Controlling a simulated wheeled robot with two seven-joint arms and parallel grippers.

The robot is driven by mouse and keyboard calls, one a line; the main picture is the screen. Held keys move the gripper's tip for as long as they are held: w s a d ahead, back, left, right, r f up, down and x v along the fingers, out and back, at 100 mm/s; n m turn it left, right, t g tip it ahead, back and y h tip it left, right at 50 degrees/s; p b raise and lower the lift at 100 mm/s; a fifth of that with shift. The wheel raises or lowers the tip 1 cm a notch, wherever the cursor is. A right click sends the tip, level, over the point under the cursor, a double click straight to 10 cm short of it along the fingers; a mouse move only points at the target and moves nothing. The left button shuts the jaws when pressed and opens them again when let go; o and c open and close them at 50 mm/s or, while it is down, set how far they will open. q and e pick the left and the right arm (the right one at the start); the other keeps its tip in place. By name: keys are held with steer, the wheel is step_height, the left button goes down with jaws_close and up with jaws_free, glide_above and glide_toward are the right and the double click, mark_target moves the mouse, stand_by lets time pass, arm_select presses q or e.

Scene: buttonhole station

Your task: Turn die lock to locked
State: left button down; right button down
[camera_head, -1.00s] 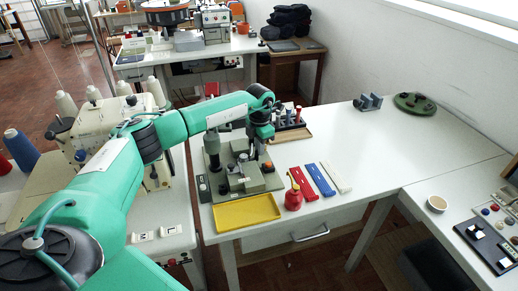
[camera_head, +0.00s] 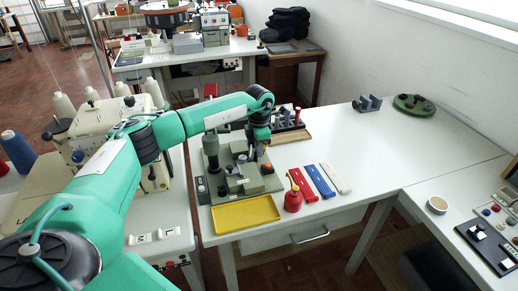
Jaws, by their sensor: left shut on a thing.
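The grey-green buttonhole press (camera_head: 238,176) stands on the white table, with an upright dark column at its left and small levers and knobs on its base. My left gripper (camera_head: 261,149) points down at the press's back right side. It is shut on a small part there, which I take to be the die lock. The fingers and the arm hide most of that part, so I cannot read its position. My right gripper is not in view.
A yellow tray (camera_head: 246,213) lies in front of the press. A red oil can (camera_head: 293,199) and red, blue and white strips (camera_head: 320,181) lie to its right. A rack of spools (camera_head: 290,120) stands behind. The table's right half is mostly clear.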

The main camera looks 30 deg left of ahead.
arm_select(q)
steer(key=c, duration=1.5)
jaws_free()
steer(key=shift+r, duration=0.15)
steer(key=shift+c, duration=0.2)
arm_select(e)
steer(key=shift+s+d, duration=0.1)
